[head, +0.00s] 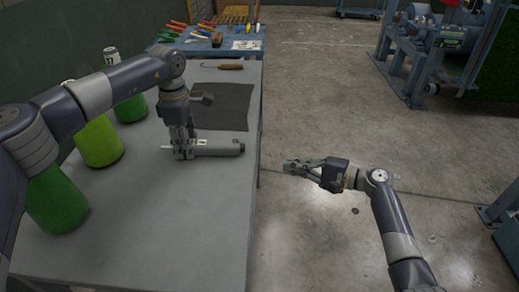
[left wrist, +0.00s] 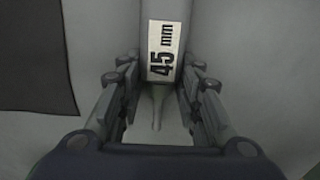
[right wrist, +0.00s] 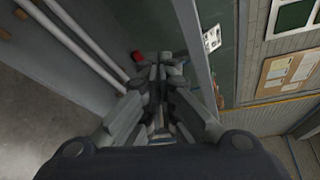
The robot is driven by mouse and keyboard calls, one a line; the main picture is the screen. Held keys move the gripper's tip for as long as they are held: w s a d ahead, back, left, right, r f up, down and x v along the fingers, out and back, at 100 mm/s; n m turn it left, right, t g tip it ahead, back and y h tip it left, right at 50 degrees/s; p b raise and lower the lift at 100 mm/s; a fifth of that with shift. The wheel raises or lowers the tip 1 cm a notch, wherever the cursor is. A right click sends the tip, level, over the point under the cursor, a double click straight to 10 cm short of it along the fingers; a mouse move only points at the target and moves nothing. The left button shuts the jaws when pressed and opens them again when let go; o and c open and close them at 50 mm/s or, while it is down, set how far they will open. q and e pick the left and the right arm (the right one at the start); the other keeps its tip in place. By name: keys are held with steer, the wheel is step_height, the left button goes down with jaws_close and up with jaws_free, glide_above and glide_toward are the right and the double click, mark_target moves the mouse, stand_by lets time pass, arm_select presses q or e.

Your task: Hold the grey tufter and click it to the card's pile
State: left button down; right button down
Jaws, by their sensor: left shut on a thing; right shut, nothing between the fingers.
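The grey tufter (head: 215,148) lies along the grey table, a long cylinder with a thin tip toward the left. My left gripper (head: 183,150) is shut on it near that tip end, fingers pointing down. In the left wrist view the tufter (left wrist: 160,15) runs between the fingers, with a "45 mm" label showing. A dark square sheet (head: 225,104) lies flat just behind the tufter; I cannot tell whether it is the card. My right gripper (head: 297,167) is shut and empty, held over the floor right of the table.
Green bottles or cones (head: 98,143) stand along the table's left side. A brown-handled tool (head: 222,67) lies behind the dark sheet. A blue bench (head: 205,47) with several colored-handled tools stands beyond. Blue machinery (head: 425,45) is at the right. The table's front (head: 150,230) is clear.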

mark_target(243, 148)
steer(key=s+d+r+t+h, duration=0.1)
steer(key=s+r+t, duration=0.4)
steer(key=s+r, duration=0.2)
steer(key=shift+s+t, duration=0.3)
steer(key=shift+s, duration=0.15)
steer(key=s+a+x, duration=0.1)
steer(key=s+x, duration=0.1)
steer(key=x, duration=1.1)
steer(key=shift+a+f, duration=0.25)
steer(key=shift+a, duration=0.15)
